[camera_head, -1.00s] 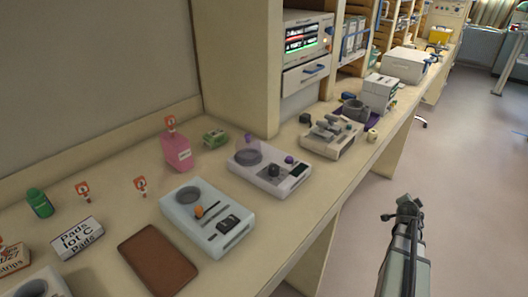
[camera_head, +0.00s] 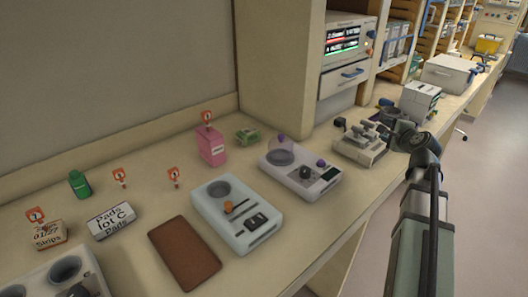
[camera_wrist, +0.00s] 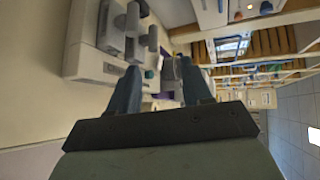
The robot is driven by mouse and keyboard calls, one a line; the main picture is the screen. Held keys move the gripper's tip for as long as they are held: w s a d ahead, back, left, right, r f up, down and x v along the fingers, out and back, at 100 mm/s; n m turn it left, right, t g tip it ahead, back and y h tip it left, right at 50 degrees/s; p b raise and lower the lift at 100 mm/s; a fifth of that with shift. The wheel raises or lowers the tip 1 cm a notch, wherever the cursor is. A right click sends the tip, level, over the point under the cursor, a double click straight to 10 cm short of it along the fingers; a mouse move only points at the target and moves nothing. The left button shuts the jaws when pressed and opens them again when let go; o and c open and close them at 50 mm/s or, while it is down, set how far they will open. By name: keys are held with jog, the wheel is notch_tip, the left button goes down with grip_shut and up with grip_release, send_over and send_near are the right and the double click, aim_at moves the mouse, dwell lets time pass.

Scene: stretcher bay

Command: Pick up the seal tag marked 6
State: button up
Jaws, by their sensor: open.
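Several small orange-and-white tags stand on the bench in the head view. One tag (camera_head: 207,117) is on top of a pink box, one (camera_head: 36,215) is on the Strips box, and two tags (camera_head: 120,176) (camera_head: 174,176) stand near the wall side. Their numbers are too small for me to tell which is marked 6. My gripper (camera_wrist: 161,88) is open and empty in the wrist view, its two fingers apart. It is over the right part of the bench, far from the tags. In the head view my arm hides its fingertips.
A pale blue device (camera_head: 222,236), a white device with a dome (camera_head: 318,186) and a brown pad (camera_head: 184,252) lie between my arm and the tags. A green bottle (camera_head: 80,186) and a Pads box (camera_head: 111,221) stand at left. A tall cabinet (camera_head: 280,70) rises behind.

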jog(key=w+a+r+n+g+y, duration=0.15)
jog(key=w+a+n, duration=0.55)
jog(key=a, duration=1.1)
jog(key=w+a+r+n+g, duration=0.25)
jog(key=a+n, duration=0.75)
jog(key=a, duration=0.8)
jog(key=w+a+r+n+g+y, duration=0.15)
jog(key=w+a+n, duration=0.6)
jog(key=a, duration=1.05)
jog(key=n+g, duration=1.2)
jog(key=n, duration=0.8)
send_near(117, 170)
jog(key=shift+h, duration=0.4)
jog(key=x, duration=1)
jog(key=shift+a, duration=0.35)
